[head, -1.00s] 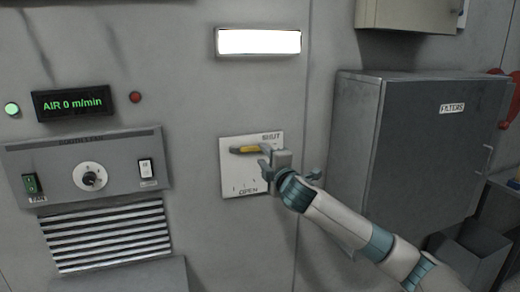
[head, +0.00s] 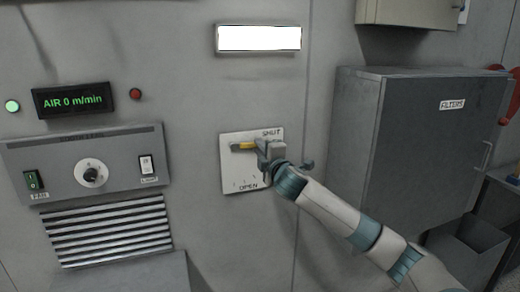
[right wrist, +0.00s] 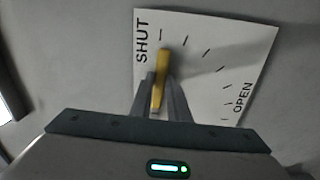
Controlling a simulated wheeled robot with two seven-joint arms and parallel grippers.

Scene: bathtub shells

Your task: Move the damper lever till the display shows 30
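The damper lever (head: 246,146) is a yellow handle on a white plate (head: 235,178) marked SHUT at the top and OPEN at the bottom. It points right, near the SHUT end. In the right wrist view the lever (right wrist: 161,68) stands between my fingers, close to the SHUT mark. My right gripper (head: 264,148) is at the lever's free end, its fingers (right wrist: 161,85) closed around it. The display (head: 73,100) reads AIR 0 m/min in green. My left gripper is not in view.
A grey panel (head: 120,160) holds a fan switch (head: 32,181), a round knob (head: 91,175) and a lamp switch (head: 146,166), above a louvred vent (head: 108,232). A green lamp (head: 12,106) glows beside the display. A grey FILTERS cabinet (head: 420,150) stands right of my arm.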

